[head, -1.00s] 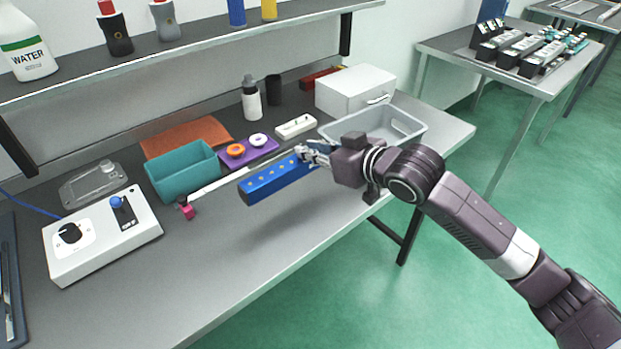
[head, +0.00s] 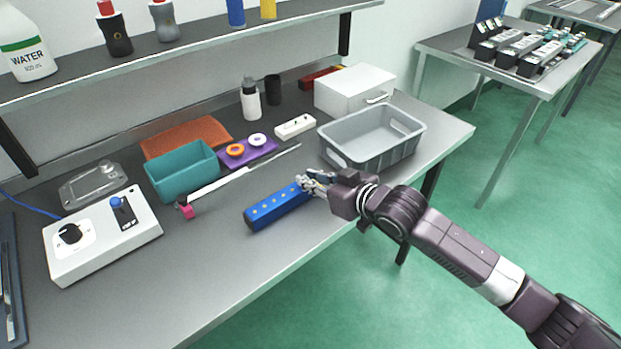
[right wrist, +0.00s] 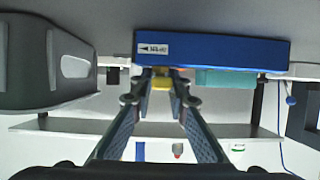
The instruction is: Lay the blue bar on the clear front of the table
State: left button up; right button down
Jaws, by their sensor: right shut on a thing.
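The blue bar (head: 275,207), with a row of small light dots along it, is at the front middle of the grey table (head: 225,262) in the head view. My right gripper (head: 306,184) is shut on the bar's right end. In the right wrist view the blue bar (right wrist: 215,50) lies across the fingertips (right wrist: 162,80) and shows a white label with an arrow. I cannot tell whether the bar touches the table or is just above it. My left gripper is in neither view.
A grey bin (head: 372,140) stands behind my right gripper. A teal box (head: 183,172), a long ruler-like strip (head: 240,176) with a magenta end and a purple tray (head: 248,153) lie behind the bar. A white control box (head: 103,235) is at left. The front strip is clear.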

jog(key=c, duration=1.9)
grip_release()
jog(key=b+v, duration=0.1)
jog(key=v, duration=1.1)
jog(key=shift+r, duration=0.15)
